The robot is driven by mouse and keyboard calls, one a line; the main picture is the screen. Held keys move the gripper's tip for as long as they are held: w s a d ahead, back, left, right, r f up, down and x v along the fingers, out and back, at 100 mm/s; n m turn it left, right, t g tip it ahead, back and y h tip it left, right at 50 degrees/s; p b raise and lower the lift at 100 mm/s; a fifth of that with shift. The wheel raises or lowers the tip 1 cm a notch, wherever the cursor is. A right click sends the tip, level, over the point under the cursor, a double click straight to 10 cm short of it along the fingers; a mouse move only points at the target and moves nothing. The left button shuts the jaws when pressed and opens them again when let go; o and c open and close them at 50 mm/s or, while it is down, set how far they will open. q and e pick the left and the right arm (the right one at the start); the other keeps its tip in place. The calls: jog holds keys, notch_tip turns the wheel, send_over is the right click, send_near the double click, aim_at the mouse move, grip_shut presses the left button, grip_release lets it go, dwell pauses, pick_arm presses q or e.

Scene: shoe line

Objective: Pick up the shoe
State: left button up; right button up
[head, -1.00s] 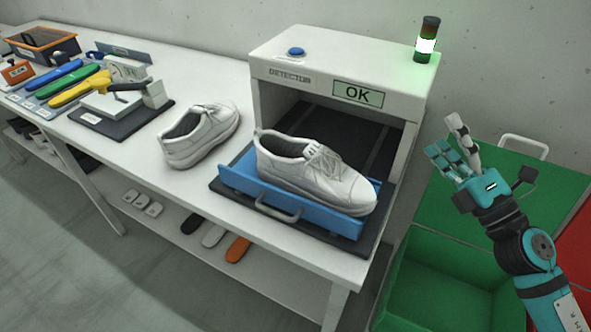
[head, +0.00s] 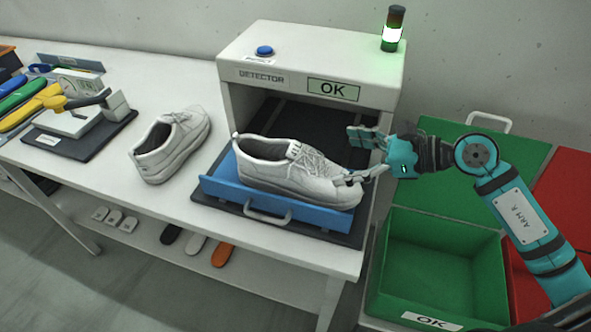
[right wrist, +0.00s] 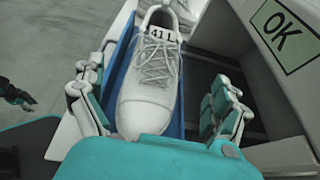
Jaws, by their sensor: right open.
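A white laced shoe (head: 285,168) lies on the blue tray (head: 225,190) at the detector's mouth, its toe towards my right arm. Its tongue reads "41 L" in the right wrist view (right wrist: 150,85). My right gripper (head: 352,157) is open at the toe end. In the right wrist view, its fingers (right wrist: 152,95) stand on either side of the shoe's front, apart from it as far as I can tell. A second white shoe (head: 172,145) stands on the table to the left. A dark gripper-like part, perhaps my left gripper (right wrist: 16,97), shows at that view's left edge.
The white detector (head: 300,60) arches over the tray; its display reads OK and its lamp (head: 393,30) is lit green. An open green bin (head: 440,260) marked OK stands right of the table, beside a red one (head: 565,215). Tools lie at the left.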

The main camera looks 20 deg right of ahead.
aim_at(312, 159)
jog(key=p+x, duration=0.1)
jog(key=x, duration=0.3)
jog(key=shift+w+a, duration=0.15)
jog(key=shift+w+a+f, duration=0.1)
jog(key=shift+a, duration=0.15)
jog(key=p+x, duration=0.2)
jog(key=x, duration=0.2)
jog(key=shift+w+a+f, duration=0.1)
jog(key=shift+a+f, duration=0.15)
jog(key=shift+a, duration=0.05)
jog(key=shift+d, duration=0.1)
jog(key=c, duration=1.4)
jog(key=shift+c, duration=0.2)
jog(key=shift+r, duration=0.1)
